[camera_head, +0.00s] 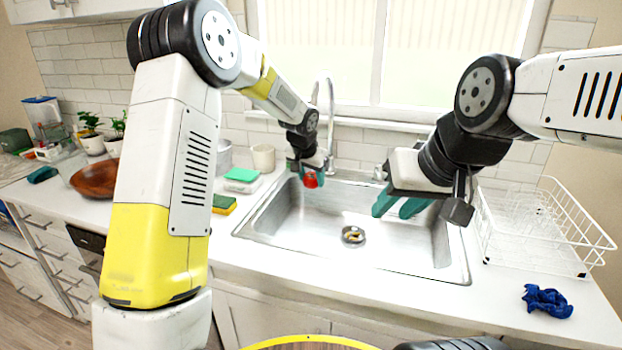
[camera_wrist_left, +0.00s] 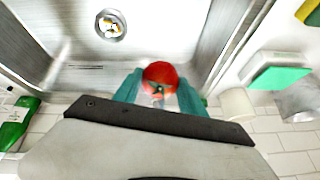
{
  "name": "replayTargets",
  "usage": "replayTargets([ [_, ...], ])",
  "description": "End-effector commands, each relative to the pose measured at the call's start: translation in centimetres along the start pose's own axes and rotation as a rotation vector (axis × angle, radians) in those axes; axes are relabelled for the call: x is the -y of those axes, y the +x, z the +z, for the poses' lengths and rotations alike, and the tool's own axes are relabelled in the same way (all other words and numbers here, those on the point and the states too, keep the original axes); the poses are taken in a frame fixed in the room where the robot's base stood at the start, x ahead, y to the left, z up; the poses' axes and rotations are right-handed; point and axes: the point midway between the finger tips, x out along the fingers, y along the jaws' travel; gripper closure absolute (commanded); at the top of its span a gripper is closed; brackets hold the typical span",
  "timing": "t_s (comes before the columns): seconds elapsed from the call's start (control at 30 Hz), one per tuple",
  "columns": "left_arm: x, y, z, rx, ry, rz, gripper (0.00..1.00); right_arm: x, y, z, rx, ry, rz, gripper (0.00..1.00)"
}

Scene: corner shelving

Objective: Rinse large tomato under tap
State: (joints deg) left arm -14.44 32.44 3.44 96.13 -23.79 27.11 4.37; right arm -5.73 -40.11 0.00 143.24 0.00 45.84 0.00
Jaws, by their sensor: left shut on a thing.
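A red tomato (camera_head: 311,180) is held in my left gripper (camera_head: 311,176), over the back left corner of the metal sink (camera_head: 300,215). In the left wrist view the tomato (camera_wrist_left: 160,75) sits between the two teal fingers, which touch its sides. The chrome tap (camera_head: 330,110) rises behind the sink, close beside my left gripper; my left arm hides part of it. I cannot tell whether water is running. My right gripper (camera_head: 402,205) hangs over the right part of the sink, with its teal fingers apart and nothing seen between them.
A white dish rack (camera_head: 540,235) and a crumpled blue cloth (camera_head: 547,301) lie right of the sink. Sponges (camera_head: 222,204), a cream cup (camera_head: 263,158) and a wooden bowl (camera_head: 95,178) stand to the left. The sink's drain (camera_head: 353,235) is uncovered.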

Motion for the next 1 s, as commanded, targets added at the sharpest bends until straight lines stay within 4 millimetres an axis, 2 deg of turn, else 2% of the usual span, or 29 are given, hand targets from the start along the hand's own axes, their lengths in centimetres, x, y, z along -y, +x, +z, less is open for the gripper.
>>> replayTargets([
  [0.27,-0.1,-0.2,0.3,0.000,0.001,0.000,0.93,0.0,0.0,0.0,0.000,0.000,0.000,0.65],
  [1.0,-1.4,-3.1,5.3,-0.001,0.002,0.000,0.93,0.0,0.0,0.0,0.000,0.000,0.000,0.65],
])
